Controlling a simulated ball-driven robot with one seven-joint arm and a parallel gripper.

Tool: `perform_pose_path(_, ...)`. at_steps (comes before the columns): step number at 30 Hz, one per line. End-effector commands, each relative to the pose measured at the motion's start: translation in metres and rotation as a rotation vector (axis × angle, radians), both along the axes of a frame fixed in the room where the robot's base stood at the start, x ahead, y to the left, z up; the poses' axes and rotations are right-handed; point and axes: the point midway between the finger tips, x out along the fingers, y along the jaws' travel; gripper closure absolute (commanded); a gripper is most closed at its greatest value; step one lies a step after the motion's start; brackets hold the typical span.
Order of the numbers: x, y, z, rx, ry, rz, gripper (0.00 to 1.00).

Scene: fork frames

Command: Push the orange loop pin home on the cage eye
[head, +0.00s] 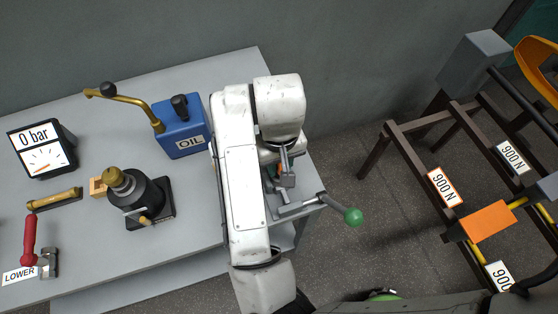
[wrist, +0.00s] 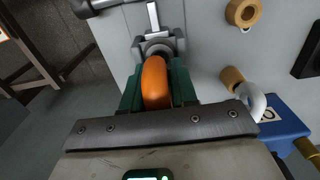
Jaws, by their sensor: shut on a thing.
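An orange loop pin (wrist: 155,82) shows in the wrist view, upright between the green fingers of my gripper (wrist: 158,88), which is shut on it. Just beyond the loop is a grey metal eye-like fitting (wrist: 158,46) at the bench, which looks like the cage eye. The loop's far end overlaps this fitting, and I cannot tell how deep the pin sits. In the head view my white arm hides most of the gripper. Only a sliver of orange (head: 280,170) shows beside a grey metal part (head: 287,180).
A lever with a green knob (head: 353,215) sticks out past the bench's right edge. A blue oil can (head: 182,130), a black jack (head: 140,198) and a gauge (head: 42,150) reading 0 bar stand on the grey bench (head: 90,235). Brown frames (head: 410,165) stand at right, across open floor.

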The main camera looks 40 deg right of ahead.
Motion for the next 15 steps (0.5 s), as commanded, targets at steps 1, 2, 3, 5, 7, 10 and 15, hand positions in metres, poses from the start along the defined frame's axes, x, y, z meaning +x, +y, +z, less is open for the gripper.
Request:
perform_pose_path(1,0.000,0.000,-0.002,0.000,0.000,0.000,1.00)
perform_pose_path(2,0.000,0.000,-0.003,0.000,0.000,0.000,1.00)
perform_pose_path(3,0.000,0.000,-0.004,0.000,0.000,0.000,1.00)
perform_pose_path(5,0.000,0.000,-0.005,0.000,0.000,0.000,1.00)
perform_pose_path(7,0.000,0.000,-0.007,0.000,0.000,0.000,1.00)
perform_pose_path(10,0.000,0.000,-0.009,0.000,0.000,0.000,1.00)
perform_pose_path(15,0.000,0.000,-0.013,0.000,0.000,0.000,1.00)
